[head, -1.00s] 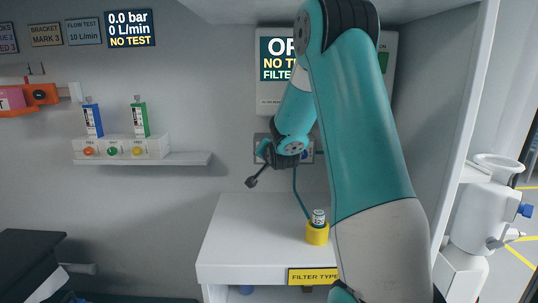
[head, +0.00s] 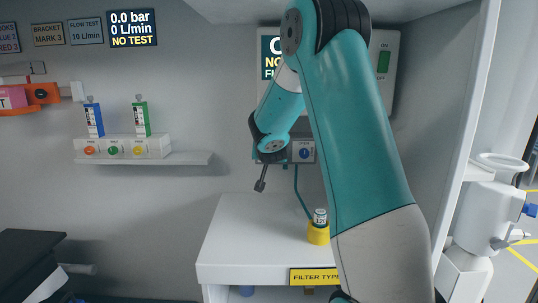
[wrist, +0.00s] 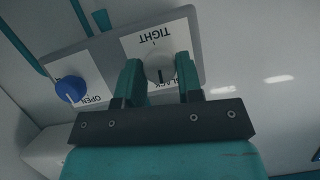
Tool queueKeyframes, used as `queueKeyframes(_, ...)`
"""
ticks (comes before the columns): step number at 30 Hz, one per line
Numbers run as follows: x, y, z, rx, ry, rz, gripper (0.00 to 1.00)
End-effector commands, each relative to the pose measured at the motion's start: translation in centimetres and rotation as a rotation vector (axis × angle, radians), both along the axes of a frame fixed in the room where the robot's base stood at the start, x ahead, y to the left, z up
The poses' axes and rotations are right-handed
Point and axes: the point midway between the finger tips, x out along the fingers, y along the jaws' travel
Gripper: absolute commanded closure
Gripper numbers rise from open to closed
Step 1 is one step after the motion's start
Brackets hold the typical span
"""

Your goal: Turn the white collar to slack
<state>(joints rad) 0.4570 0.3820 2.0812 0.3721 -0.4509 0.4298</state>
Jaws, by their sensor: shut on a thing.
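The white collar (wrist: 159,68) is a round knob with a dark line on its face, on a grey panel (wrist: 192,30) in the wrist view. The label reads TIGHT on the upper side in the picture and SLACK, partly hidden, on the lower side. The dark line lies on the lower, SLACK side. My gripper (wrist: 160,80) has one teal finger on each side of the collar and is shut on it. In the head view my wrist hides the collar and fingers.
A blue knob (wrist: 70,89) marked OPEN sits beside the collar; it also shows in the head view (head: 304,153). Below is a white counter (head: 255,235) with a yellow holder (head: 318,233) and small canister (head: 320,216). A shelf (head: 185,159) is left.

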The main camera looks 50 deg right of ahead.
Motion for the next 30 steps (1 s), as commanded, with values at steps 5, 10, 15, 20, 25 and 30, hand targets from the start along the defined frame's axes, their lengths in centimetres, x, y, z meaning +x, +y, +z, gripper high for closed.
queueKeyframes(5, 0.0, 0.1, -0.2, 0.003, 0.002, 0.001, 0.9)
queueKeyframes(10, 0.0, 0.1, -0.2, 0.004, 0.002, 0.001, 0.48)
queueKeyframes(15, 0.0, 0.0, -0.1, 0.003, 0.001, 0.001, 0.41)
queueKeyframes(20, -0.1, 0.1, 0.0, 0.002, 0.0, 0.001, 0.41)
queueKeyframes(25, -1.2, 1.3, 0.7, 0.002, -0.002, 0.001, 0.41)
queueKeyframes(30, -3.7, 4.1, 2.1, 0.0, -0.004, 0.004, 0.41)
